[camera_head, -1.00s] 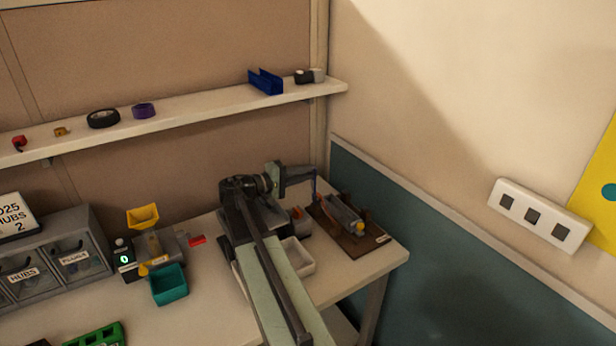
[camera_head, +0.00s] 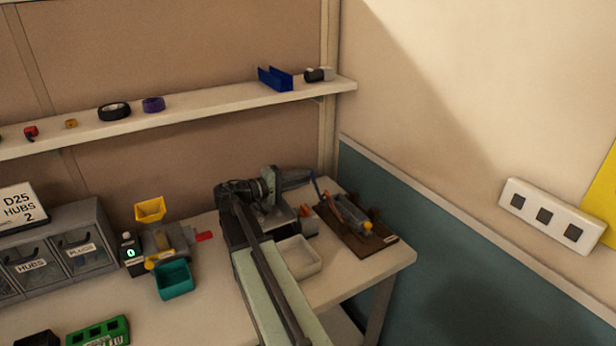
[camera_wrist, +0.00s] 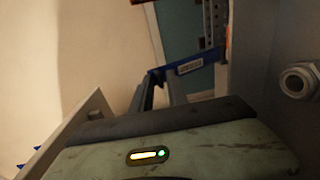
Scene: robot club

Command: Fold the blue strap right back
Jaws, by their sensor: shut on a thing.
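The blue strap (camera_wrist: 198,62) shows in the wrist view as a band with a pale label, running from between my fingers toward the right. In the head view the strap (camera_head: 316,186) is a thin blue strip at my fingertips, beside the brown board (camera_head: 376,247) that carries a grey device (camera_head: 352,214). My gripper (camera_head: 310,178) is shut on the strap, at the left side of the device; its fingers also show in the wrist view (camera_wrist: 158,88). The exact grip and the strap's far end are partly hidden.
A teal bin (camera_head: 174,281) and a yellow hopper (camera_head: 150,210) stand to the left. The shelf (camera_head: 215,108) runs above, and the wall is close on the right.

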